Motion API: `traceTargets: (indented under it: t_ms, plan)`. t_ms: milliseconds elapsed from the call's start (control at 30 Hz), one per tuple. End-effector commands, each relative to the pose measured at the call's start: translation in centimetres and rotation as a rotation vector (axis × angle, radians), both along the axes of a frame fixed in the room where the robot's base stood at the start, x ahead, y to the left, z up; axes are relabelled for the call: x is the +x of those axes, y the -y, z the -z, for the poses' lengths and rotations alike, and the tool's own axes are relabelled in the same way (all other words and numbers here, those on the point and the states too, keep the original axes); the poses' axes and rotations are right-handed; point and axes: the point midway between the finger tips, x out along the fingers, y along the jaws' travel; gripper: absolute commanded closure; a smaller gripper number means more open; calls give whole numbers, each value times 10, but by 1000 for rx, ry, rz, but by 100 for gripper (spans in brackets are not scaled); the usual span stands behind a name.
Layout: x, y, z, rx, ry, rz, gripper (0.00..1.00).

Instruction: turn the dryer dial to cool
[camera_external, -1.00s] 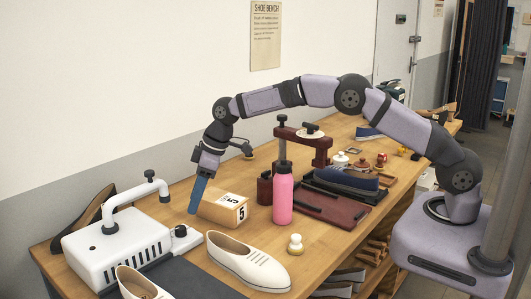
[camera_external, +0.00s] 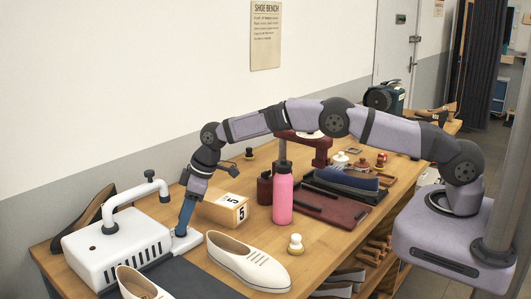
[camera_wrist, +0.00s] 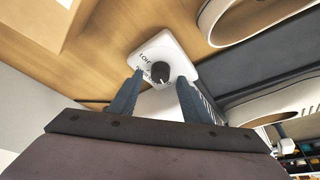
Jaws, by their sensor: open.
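The dryer (camera_external: 118,248) is a white box with slots and a bent white pipe, on the left of the bench in the external view. Its dark round dial shows in the wrist view (camera_wrist: 160,72) on a white panel (camera_wrist: 176,48) with printed words, too small to read fully. My gripper (camera_external: 181,232) points down at that panel and hides the dial in the external view. In the wrist view my open gripper (camera_wrist: 160,85) has one finger on each side of the dial. I cannot tell whether either finger touches it.
A cream shoe (camera_external: 247,262) lies close to the right of the dial. A wooden block marked 5 (camera_external: 222,210) and a pink bottle (camera_external: 283,200) stand behind and to the right. A dark mat (camera_external: 195,280) lies in front of the dryer.

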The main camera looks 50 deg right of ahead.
Motion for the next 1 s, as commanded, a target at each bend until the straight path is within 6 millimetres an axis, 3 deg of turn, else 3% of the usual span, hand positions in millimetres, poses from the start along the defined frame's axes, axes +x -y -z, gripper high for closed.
traceTargets:
  t_ms: [233, 600, 633, 800, 1000]
  plan:
    - [3, -4, 13, 0, 0, 0, 56]
    - [4, -5, 16, 0, 0, 0, 56]
    - [4, -5, 15, 0, 0, 0, 59]
    - [4, -4, 15, 0, 0, 0, 97]
    - [4, -5, 15, 0, 0, 5, 97]
